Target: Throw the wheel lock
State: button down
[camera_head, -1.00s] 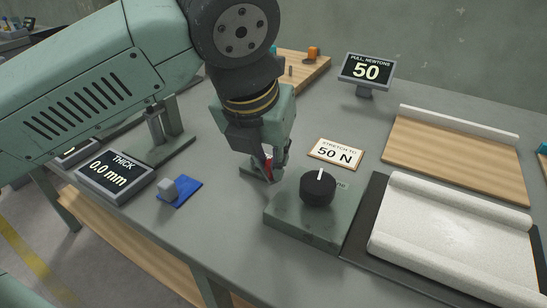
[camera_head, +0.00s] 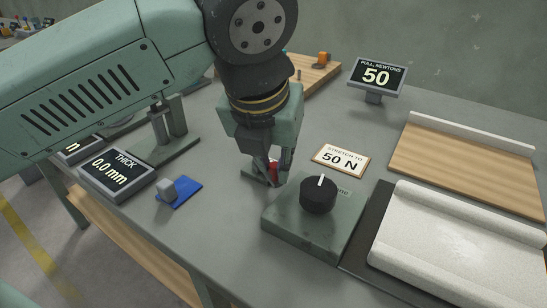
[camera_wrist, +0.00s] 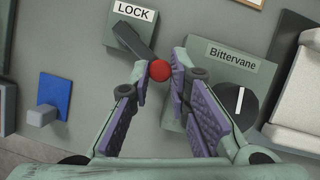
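The wheel lock is a small green block (camera_wrist: 121,40) labelled LOCK, with a dark lever (camera_wrist: 137,43) ending in a red ball knob (camera_wrist: 160,70). In the wrist view the lever slants from the block down and right. My gripper (camera_wrist: 160,68) has its fingers spread, with the red knob between the fingertips; I cannot tell whether they touch it. In the head view my gripper (camera_head: 273,172) points down over the lock, and its fingers hide most of the lever.
A green box with a black dial (camera_head: 318,194), labelled Bittervane in the wrist view, stands close to the right of my gripper. A THICK display (camera_head: 118,172) and blue pad (camera_head: 180,193) lie left. A white padded tray (camera_head: 455,235) is at right.

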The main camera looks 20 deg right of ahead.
jog(key=c, duration=1.5)
grip_release()
jog(key=v, duration=1.2)
